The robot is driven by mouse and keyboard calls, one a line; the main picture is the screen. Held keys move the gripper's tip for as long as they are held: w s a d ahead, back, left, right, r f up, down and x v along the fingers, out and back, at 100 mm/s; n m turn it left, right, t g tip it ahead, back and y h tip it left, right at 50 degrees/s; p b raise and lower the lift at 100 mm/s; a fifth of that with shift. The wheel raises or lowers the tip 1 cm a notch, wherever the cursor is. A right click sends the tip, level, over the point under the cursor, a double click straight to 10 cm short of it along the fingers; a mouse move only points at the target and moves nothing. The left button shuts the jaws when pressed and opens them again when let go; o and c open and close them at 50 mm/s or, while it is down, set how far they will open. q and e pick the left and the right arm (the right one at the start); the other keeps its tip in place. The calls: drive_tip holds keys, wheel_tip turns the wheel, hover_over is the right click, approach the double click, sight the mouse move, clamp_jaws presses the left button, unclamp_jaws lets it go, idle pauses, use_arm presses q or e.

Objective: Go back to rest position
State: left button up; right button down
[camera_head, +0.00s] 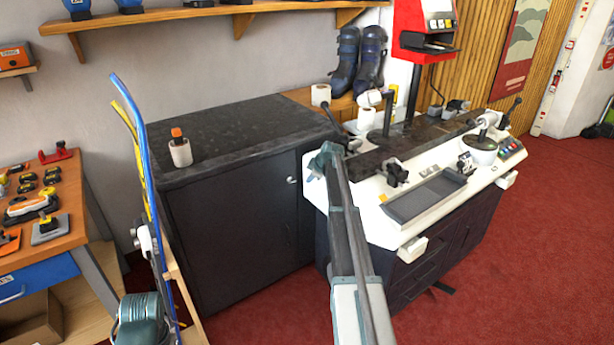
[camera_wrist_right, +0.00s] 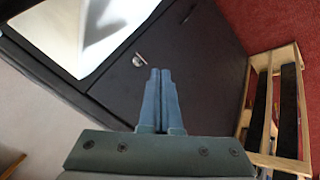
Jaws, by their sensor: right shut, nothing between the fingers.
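My right arm reaches up from the bottom middle of the head view. My right gripper (camera_head: 320,164) is at its far end, small and partly hidden, in front of the line where the dark cabinet meets the white workbench. In the right wrist view my right gripper (camera_wrist_right: 158,75) has its two blue-grey fingers together, with nothing between them. A dark cabinet door with a silver handle (camera_wrist_right: 139,60) lies beyond the fingertips. A teal part of my own body shows at the lower left of the head view, but my left gripper's fingers do not show.
The dark cabinet (camera_head: 240,225) and white workbench (camera_head: 385,225) stand close around my right gripper. A spray-like bottle (camera_head: 180,150) stands on the cabinet. A wooden rack (camera_wrist_right: 272,158) is at the wrist view's right. A tool table (camera_head: 60,235) is left; red carpet (camera_head: 540,240) is clear right.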

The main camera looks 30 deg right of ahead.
drive_tip(key=p+v, duration=0.4)
drive_tip(key=v, duration=0.2)
drive_tip(key=shift+r, duration=0.25)
drive_tip(key=shift+s, duration=0.15)
